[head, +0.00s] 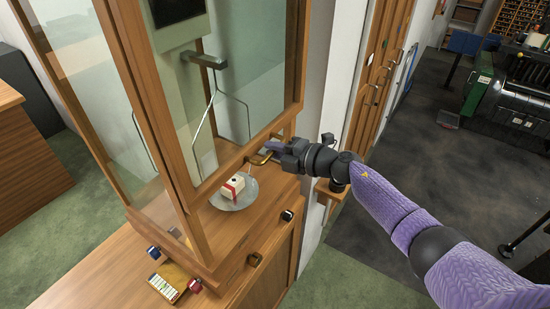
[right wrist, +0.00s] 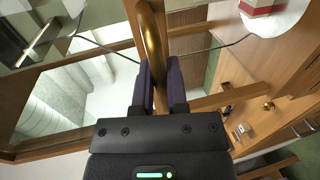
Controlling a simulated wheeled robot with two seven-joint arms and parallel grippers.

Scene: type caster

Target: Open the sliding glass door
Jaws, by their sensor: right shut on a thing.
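The sliding glass door (head: 245,85) is a clear pane in a wooden frame on the front of a tall wooden glass case. A brass handle (head: 258,158) sits at the door's lower rail; in the right wrist view the brass bar (right wrist: 152,38) runs up from between the fingers. My right gripper (head: 272,151) is at this handle, and its dark fingers (right wrist: 160,88) are shut on it. Below the lower rail an opening shows above the wooden ledge. The exact contact is partly hidden by the gripper. My left gripper is not in view.
A white box with a red band (head: 232,187) stands on a round plate (head: 243,196) on the ledge, just below the handle. Small dark and red items and a card (head: 168,283) lie near the front. Open floor (head: 400,140) and a green-black machine (head: 500,95) are at right.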

